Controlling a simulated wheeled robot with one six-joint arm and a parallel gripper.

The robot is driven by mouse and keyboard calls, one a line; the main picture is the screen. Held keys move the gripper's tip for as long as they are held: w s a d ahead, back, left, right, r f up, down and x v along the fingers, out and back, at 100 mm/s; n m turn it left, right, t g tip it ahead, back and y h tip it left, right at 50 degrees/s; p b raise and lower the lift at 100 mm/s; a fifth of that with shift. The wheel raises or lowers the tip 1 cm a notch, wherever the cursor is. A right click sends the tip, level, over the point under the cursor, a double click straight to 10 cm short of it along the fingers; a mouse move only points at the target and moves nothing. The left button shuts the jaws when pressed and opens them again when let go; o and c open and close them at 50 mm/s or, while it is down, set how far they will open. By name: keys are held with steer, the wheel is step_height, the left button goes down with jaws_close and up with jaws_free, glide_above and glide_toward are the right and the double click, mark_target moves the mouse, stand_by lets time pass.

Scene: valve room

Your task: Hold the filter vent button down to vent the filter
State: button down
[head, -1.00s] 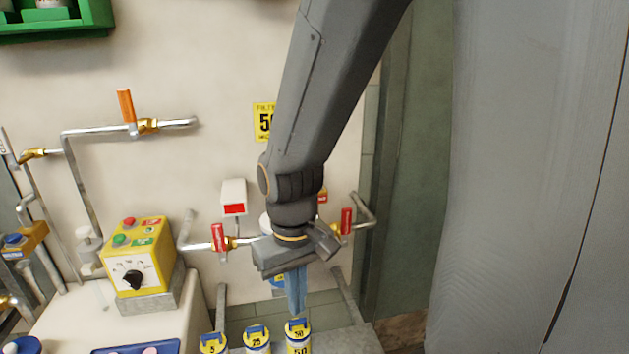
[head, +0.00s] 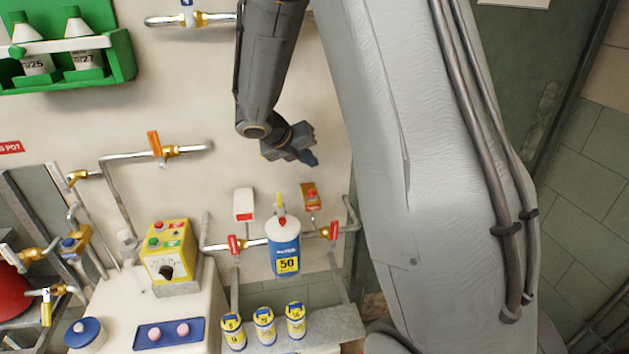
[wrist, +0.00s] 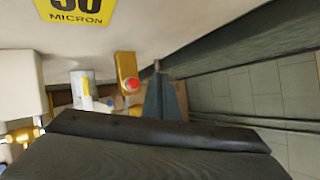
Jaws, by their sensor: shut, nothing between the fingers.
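A small box with a red button (head: 311,194) is on the wall, above and right of the blue filter housing (head: 286,258) marked 50. The red button also shows in the wrist view (wrist: 132,84), on an orange-yellow box. The filter housing has a red part and a yellow part on top. My gripper (head: 311,160) is above the button in the head view, apart from it and empty. Its blue-grey fingers are together. In the wrist view my gripper (wrist: 158,70) points just right of the button box. The exact gap in depth is unclear.
Three cartridges (head: 265,325) stand on the shelf below. A yellow control box (head: 168,250) is further left. Bare wall surrounds my gripper.

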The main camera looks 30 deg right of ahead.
steer(key=shift+w+d+r+n, duration=0.2)
steer(key=shift+w+r+n, duration=0.3)
steer(key=shift+n, duration=0.2)
steer(key=shift+f, duration=0.15)
steer(key=b, duration=0.7)
glide_above(309, 194)
step_height(309, 194, down, 6)
steer(key=shift+f, duration=0.2)
steer(key=shift+s+f+b, duration=0.1)
steer(key=shift+f+b, duration=0.4)
steer(key=shift+f, duration=0.6)
stand_by(0.5)
steer(key=shift+f, duration=0.4)
